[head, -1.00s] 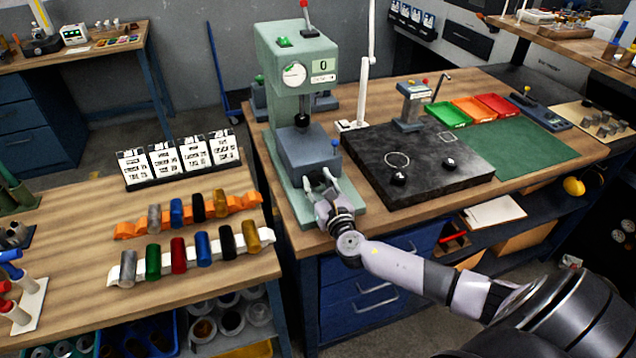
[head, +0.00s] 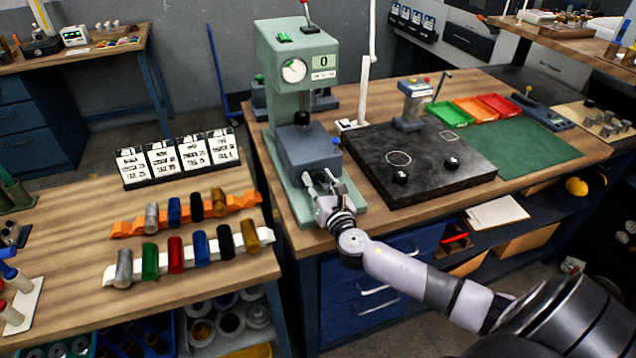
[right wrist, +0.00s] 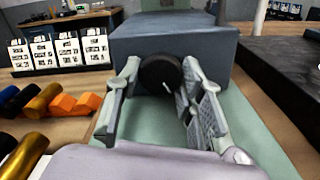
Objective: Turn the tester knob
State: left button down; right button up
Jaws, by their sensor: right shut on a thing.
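The tester (head: 297,95) is a pale green machine with a round dial, a small display reading 0 and a grey-blue block (head: 309,150) low on its front. My left gripper is in neither view.
A black slab (head: 420,165) with two small knobs lies right of the tester. A green mat (head: 525,148) and coloured trays (head: 472,110) lie beyond it. At left, coloured cylinders sit in an orange rack (head: 128,229) and a white rack (head: 210,250), with label cards (head: 180,160) behind.

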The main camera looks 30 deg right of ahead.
jog(key=o, duration=1.1)
jog(key=shift+o, duration=0.2)
jog(key=v, duration=1.2)
